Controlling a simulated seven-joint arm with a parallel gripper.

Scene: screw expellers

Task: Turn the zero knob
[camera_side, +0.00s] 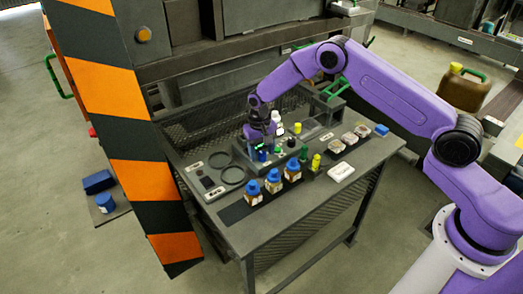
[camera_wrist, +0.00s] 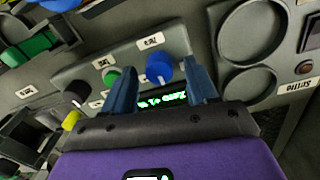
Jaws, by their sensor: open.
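The blue knob (camera_wrist: 158,68) sits on the sloped grey panel of a small instrument (camera_wrist: 190,42), beneath a white label that seems to read ZERO (camera_wrist: 150,41). My gripper (camera_wrist: 161,72) is open, with one blue finger on each side of the knob in the wrist view. A gap shows on both sides, so the fingers look clear of the knob; the depth of the tips is hard to judge. In the side view my gripper (camera_side: 262,146) points down over the instrument (camera_side: 283,160), and the knob is mostly hidden there.
A green button (camera_wrist: 112,76), a black knob (camera_wrist: 75,94) and a lit green display (camera_wrist: 162,101) are close by on the panel. Blue-capped bottles (camera_side: 273,180) stand in front on the table (camera_side: 262,232).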

